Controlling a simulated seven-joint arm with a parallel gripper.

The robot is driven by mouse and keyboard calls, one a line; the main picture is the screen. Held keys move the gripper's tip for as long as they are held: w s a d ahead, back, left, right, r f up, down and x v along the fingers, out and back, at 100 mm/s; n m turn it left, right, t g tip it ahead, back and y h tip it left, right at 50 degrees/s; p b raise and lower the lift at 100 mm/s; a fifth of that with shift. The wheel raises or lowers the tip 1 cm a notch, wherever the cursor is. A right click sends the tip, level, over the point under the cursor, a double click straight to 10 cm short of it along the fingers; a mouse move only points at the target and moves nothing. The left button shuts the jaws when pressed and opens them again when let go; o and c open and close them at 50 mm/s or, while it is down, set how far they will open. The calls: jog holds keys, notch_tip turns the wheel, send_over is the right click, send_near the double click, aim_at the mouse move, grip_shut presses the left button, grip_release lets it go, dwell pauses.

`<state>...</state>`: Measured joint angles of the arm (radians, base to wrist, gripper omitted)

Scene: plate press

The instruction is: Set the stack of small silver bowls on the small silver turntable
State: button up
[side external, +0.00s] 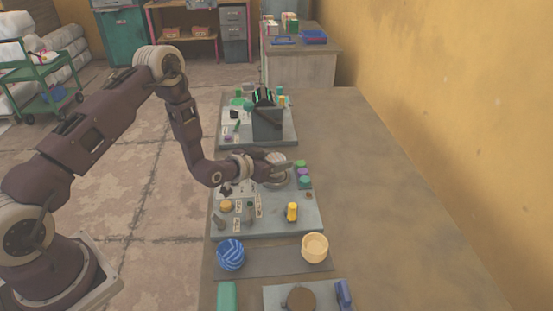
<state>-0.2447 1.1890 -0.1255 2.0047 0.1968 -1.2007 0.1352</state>
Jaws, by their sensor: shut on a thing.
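My gripper (284,169) reaches in from the left, low over the upper part of the middle grey board. It is shut on a small round silver thing (276,158), which looks like the stack of silver bowls; the fingers and wrist hide part of it. Another pale round edge (277,184) shows just below the fingers and may be the silver turntable, but it is mostly covered. I cannot tell whether the bowls touch it or are held above it.
Green and purple round pieces (303,175) stand just right of my gripper. A yellow cylinder (292,211) stands in front on the board (270,222). The table's right side (390,200) is clear.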

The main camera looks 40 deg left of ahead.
jog(key=shift+f, duration=0.35)
dwell(0.4)
jog(key=o, duration=1.5)
jog(key=shift+o, duration=0.2)
jog(key=v, duration=0.7)
